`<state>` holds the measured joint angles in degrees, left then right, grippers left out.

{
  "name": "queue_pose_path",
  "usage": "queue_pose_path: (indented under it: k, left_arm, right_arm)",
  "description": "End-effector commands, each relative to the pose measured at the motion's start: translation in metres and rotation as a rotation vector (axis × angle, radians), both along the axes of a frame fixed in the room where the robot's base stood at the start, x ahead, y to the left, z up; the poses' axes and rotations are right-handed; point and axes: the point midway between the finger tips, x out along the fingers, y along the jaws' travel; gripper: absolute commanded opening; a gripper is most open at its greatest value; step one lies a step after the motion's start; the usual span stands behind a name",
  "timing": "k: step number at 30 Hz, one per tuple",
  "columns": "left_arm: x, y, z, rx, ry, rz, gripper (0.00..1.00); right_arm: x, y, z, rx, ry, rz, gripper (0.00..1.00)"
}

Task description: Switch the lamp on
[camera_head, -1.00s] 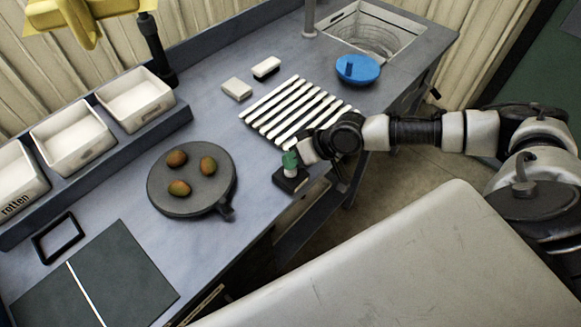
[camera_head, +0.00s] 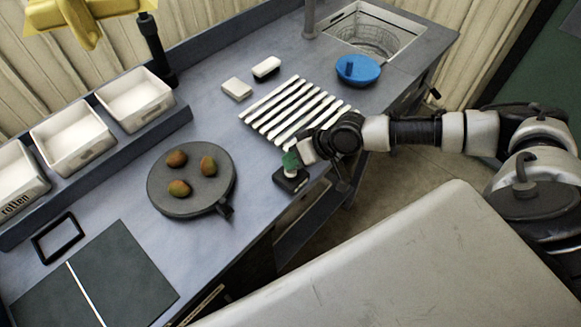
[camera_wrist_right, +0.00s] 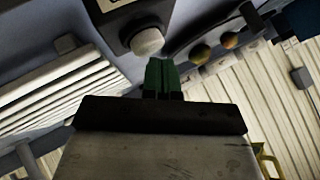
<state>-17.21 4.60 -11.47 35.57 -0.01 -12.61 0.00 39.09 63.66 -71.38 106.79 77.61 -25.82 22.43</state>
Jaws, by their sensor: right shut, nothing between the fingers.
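A black box with a pale round button (camera_head: 291,175) sits at the near edge of the bench. My right gripper (camera_head: 291,160) has green fingertips, is shut and empty, and is directly above the button in the head view. In the right wrist view the shut green fingers (camera_wrist_right: 160,74) are beside the whitish button (camera_wrist_right: 147,41); I cannot tell whether they touch it. A yellow lamp head (camera_head: 84,20) is cut off at the top left, near a black post (camera_head: 155,50). I cannot tell whether it is lit. My left gripper is not in view.
White bins (camera_head: 72,140) stand along the back left.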

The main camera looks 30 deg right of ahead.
Motion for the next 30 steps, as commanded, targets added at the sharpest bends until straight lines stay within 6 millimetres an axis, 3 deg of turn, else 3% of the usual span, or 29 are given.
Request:
queue_pose_path:
  k: [30]
  left_arm:
    - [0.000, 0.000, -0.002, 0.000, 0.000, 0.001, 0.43]
  right_arm:
    - [-0.001, 0.000, -0.010, -0.002, 0.004, 0.001, 0.00]
